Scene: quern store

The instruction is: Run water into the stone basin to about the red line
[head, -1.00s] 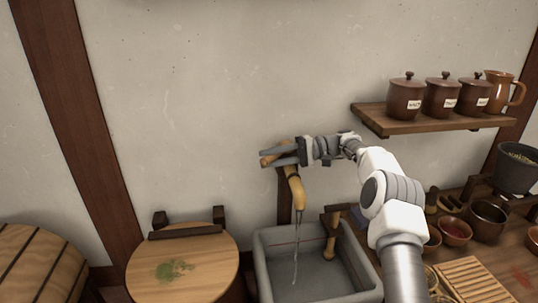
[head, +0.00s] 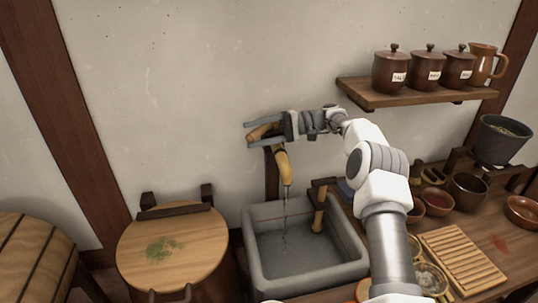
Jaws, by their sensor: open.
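The grey stone basin (head: 254,272) stands low in the middle of the head view. A yellowish curved spout (head: 283,167) hangs above it, and a thin stream of water (head: 285,220) falls from its tip into the basin.
A round wooden lid (head: 185,245) is left of the basin. A shelf with lidded jars (head: 390,72) is on the wall at right. A slatted board (head: 465,260), bowls (head: 437,201) and a dark bucket (head: 502,141) crowd the right counter.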

